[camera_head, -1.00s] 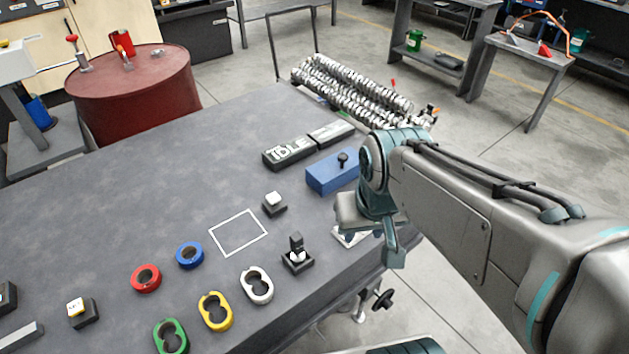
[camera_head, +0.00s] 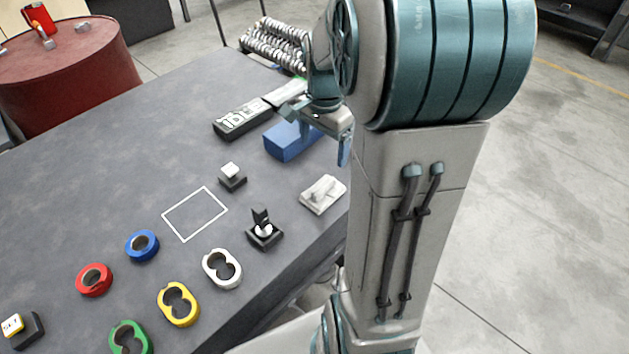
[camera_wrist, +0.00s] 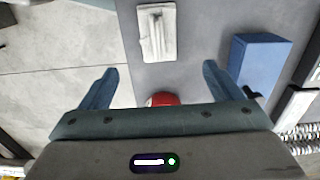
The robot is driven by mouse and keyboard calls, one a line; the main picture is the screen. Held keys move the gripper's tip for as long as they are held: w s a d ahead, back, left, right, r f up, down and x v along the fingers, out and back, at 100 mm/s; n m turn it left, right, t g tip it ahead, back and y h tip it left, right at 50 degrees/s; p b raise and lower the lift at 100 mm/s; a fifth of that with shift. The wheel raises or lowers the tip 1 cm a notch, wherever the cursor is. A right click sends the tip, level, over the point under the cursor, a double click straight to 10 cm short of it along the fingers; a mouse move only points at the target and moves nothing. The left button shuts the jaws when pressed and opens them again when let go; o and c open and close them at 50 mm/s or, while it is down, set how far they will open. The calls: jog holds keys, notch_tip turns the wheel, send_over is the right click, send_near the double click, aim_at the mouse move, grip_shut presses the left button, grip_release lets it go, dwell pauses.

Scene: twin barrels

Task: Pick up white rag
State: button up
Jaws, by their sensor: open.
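The white rag (camera_head: 322,194) lies as a pale folded rectangle near the right edge of the grey table in the head view. It also shows at the top middle of the wrist view (camera_wrist: 157,34), ahead of my fingertips. My gripper (camera_head: 318,132) is over the table's right side, near the blue box and beyond the rag. In the wrist view my gripper (camera_wrist: 160,70) has its two fingers wide apart with nothing held between them. The rag is apart from both fingers.
The blue box (camera_head: 285,142) is close beside my gripper, also at the right in the wrist view (camera_wrist: 259,68). A red round object (camera_wrist: 163,99) is partly hidden by my gripper. A black joystick (camera_head: 263,232) stands left of the rag. Several coloured rings lie on the table.

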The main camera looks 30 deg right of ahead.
send_over(323, 184)
notch_tip(323, 184, down, 8)
jog(key=shift+w+f+b, duration=0.1)
jog(key=shift+w+b, duration=0.05)
jog(key=shift+b, duration=0.3)
jog(key=shift+f+b, duration=0.3)
jog(key=shift+f, duration=2.5)
jog(key=c, duration=1.2)
jog(key=shift+o, duration=0.2)
